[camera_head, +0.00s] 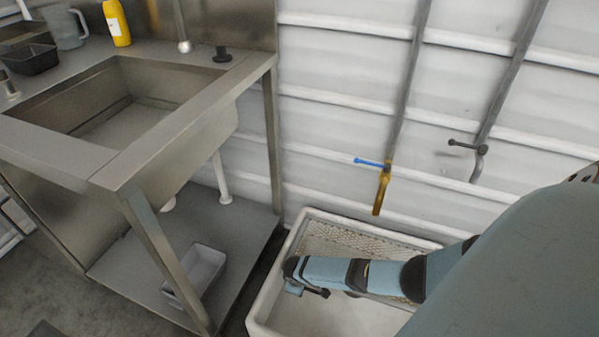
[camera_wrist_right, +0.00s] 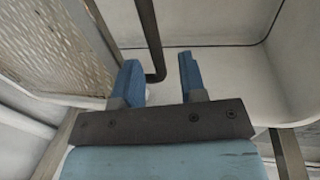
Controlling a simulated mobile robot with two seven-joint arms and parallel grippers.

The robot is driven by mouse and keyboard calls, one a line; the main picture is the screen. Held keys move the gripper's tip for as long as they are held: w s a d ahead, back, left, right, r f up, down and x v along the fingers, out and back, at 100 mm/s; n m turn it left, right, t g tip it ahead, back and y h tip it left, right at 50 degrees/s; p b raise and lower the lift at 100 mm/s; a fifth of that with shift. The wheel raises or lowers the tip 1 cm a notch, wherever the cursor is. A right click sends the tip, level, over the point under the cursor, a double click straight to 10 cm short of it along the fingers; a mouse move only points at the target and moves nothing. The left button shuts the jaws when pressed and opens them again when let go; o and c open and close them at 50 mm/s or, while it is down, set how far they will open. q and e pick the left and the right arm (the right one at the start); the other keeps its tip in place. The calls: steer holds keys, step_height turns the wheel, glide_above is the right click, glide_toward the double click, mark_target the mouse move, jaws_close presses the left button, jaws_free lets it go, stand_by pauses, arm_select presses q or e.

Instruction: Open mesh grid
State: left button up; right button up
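The mesh grid (camera_head: 345,243) lies inside the white basin (camera_head: 262,300) below the wall pipes. My right arm crosses over part of it in the head view. The mesh also fills the upper left of the right wrist view (camera_wrist_right: 55,45). My right gripper (camera_head: 308,290) is over the basin. In the wrist view its two blue fingers (camera_wrist_right: 160,80) stand apart. A dark bent bar (camera_wrist_right: 146,35) comes down from the top and ends in the picture between the fingers. I cannot tell whether it is between them in depth or touches them. My left gripper is not in view.
A steel sink (camera_head: 130,100) stands at the left, with a yellow bottle (camera_head: 117,22) and a grey jug (camera_head: 64,27) on it. A small white tray (camera_head: 200,270) is on its lower shelf. A blue-handled tap (camera_head: 381,180) hangs above the basin.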

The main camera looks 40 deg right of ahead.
jaws_close()
